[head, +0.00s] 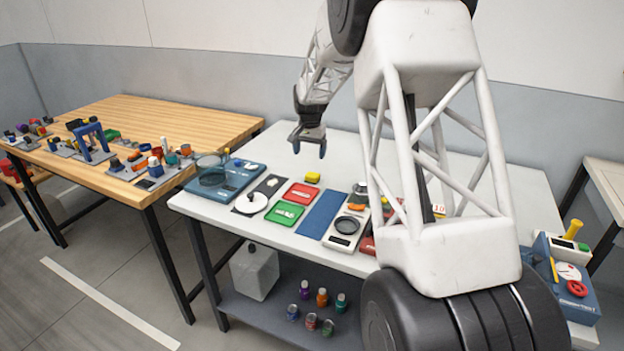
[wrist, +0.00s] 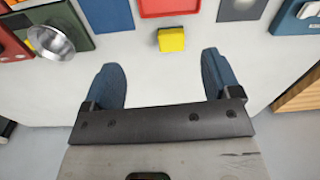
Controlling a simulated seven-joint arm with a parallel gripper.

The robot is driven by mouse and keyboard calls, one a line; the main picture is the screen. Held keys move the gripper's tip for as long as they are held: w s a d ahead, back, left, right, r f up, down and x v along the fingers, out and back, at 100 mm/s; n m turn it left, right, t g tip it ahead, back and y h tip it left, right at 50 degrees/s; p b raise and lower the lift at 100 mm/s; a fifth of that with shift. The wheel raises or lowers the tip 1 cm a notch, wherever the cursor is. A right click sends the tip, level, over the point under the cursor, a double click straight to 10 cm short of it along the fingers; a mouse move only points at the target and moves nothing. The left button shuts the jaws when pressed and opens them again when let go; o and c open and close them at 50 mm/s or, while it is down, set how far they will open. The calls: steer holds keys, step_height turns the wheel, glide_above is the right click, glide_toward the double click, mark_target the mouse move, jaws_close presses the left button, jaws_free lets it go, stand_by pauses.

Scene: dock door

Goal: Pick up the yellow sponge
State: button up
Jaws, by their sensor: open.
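The yellow sponge (head: 312,177) is a small block lying on the white table (head: 345,150), just behind the red tray (head: 301,193). In the wrist view the sponge (wrist: 171,40) lies beyond the fingertips, roughly midway between them and a little right of centre. My gripper (head: 309,145) is above the table, behind the sponge in the head view. In the wrist view my gripper (wrist: 165,75) has its two blue fingers wide apart, with nothing between them. It does not touch the sponge.
A green tray (head: 285,213), a blue mat (head: 321,214) and a white scale-like device (head: 345,228) lie near the sponge. A blue device (head: 226,178) stands at the table's left end. A metal bowl (wrist: 50,41) shows in the wrist view. The table behind the sponge is bare.

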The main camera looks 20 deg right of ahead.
steer(key=m, duration=0.1)
glide_above(312, 174)
step_height(312, 174, down, 6)
steer(key=shift+d+f, duration=0.1)
steer(key=shift+f, duration=0.05)
steer(key=shift+f, duration=1.3)
steer(key=shift+f, duration=2.6)
